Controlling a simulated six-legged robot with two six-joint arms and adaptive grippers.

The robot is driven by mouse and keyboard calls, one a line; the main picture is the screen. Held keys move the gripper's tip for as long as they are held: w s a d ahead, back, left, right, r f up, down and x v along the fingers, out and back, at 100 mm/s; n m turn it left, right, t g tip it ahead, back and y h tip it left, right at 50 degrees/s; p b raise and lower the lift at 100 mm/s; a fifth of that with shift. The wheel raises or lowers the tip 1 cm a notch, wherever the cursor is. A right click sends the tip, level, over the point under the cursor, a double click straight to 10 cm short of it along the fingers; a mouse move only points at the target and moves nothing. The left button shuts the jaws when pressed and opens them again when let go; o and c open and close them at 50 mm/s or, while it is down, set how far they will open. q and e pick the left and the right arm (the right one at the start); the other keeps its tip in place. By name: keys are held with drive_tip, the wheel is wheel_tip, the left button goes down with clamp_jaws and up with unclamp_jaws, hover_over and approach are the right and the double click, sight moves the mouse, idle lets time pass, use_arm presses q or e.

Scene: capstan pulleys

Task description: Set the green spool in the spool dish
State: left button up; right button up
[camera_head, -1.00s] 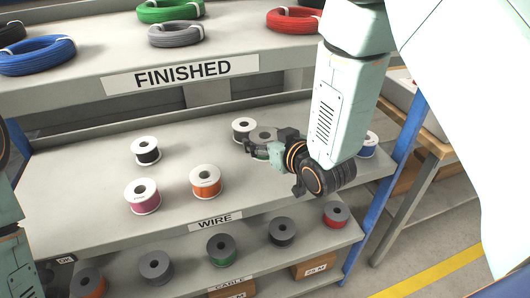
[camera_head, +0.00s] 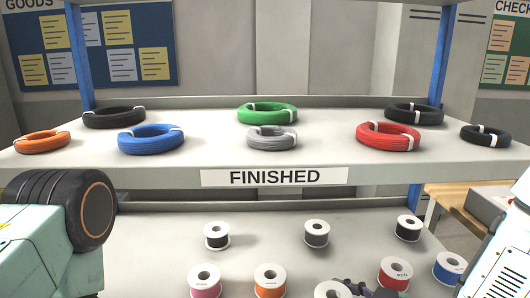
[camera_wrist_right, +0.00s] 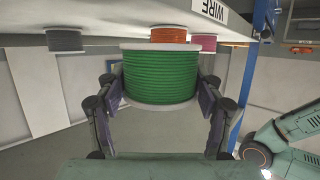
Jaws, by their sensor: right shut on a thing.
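The green spool (camera_wrist_right: 160,78) is upright between the two dark fingers of my right gripper (camera_wrist_right: 160,92) in the right wrist view. The fingers press on its sides, and its pale flanges show above and below the green winding. In the head view the dark fingers of my right gripper (camera_head: 368,289) show only at the bottom edge, beside a white spool top (camera_head: 333,290). My left arm shows at the left of the head view, but its gripper is out of frame. I do not see the spool dish in these frames.
The wire shelf (camera_head: 150,245) holds several spools, among them a pink one (camera_head: 205,285), an orange one (camera_head: 269,283), a red one (camera_head: 394,274) and a blue one (camera_head: 449,268). Above it, the finished shelf (camera_head: 215,150) holds several coils, with bare gaps between them.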

drive_tip(key=s+d+f+n+g+y+b, duration=0.1)
drive_tip(key=s+d+b, duration=0.3)
drive_tip(key=s, duration=0.1)
drive_tip(key=shift+s+d, duration=0.2)
drive_tip(key=shift+d, duration=0.1)
drive_tip(key=a+r+n+g+y, duration=0.3)
drive_tip(key=a+r+n+g, duration=0.45)
drive_tip(key=a+g, duration=0.35)
drive_tip(key=shift+s+d+r+m+t+h, duration=0.15)
drive_tip(key=shift+s+d+r+m+t, duration=0.25)
drive_tip(key=shift+r+t, duration=0.45)
drive_tip(key=shift+s+d+r+m+t+h, duration=0.1)
drive_tip(key=shift+s+d+r+m+t, duration=0.1)
drive_tip(key=shift+d+r+m+t, duration=0.6)
drive_tip(key=shift+s+d+r+m+t+h, duration=0.15)
drive_tip(key=shift+s+d+r+t, duration=0.3)
drive_tip(key=shift+t, duration=0.7)
drive_tip(key=shift+w+a+r, duration=0.1)
drive_tip(key=shift+a, duration=0.05)
